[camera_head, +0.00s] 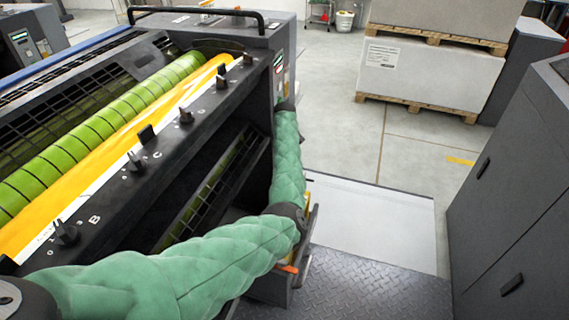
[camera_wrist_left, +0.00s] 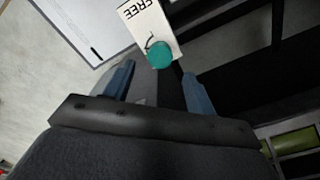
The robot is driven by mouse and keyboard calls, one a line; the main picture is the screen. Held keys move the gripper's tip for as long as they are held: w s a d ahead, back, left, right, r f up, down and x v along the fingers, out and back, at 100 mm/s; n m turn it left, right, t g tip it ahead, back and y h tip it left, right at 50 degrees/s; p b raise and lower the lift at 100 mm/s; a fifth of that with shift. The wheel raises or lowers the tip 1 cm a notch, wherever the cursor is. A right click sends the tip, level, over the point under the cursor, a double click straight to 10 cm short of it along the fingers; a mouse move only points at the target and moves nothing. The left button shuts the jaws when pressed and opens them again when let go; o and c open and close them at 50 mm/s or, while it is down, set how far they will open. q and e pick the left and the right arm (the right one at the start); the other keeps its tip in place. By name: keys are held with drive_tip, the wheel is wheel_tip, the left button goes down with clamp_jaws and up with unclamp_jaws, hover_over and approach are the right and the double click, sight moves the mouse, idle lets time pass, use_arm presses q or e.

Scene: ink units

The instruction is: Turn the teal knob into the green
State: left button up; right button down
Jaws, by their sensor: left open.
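The teal knob (camera_wrist_left: 159,54) shows in the left wrist view as a round teal disc at the lower edge of a white plate (camera_wrist_left: 147,22). The plate carries the word FREE, upside down in this view, and a dark curved mark beside the knob. I cannot make out a green zone. My left gripper (camera_wrist_left: 158,88) is open, with its blue fingers apart on either side below the knob, and nothing is between them. In the head view my left arm reaches to the right end of the press, and its gripper cannot be made out. My right gripper is not in view.
The press (camera_head: 205,105) has green rollers, a yellow-orange ink strip and a row of small black knobs along its dark rail. Grey cabinets (camera_head: 515,190) stand at right. Loaded pallets (camera_head: 430,78) stand at the back. The floor between them is clear.

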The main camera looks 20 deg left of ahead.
use_arm(q)
drive_tip(key=shift+f, duration=2.75)
drive_tip(key=c, duration=1)
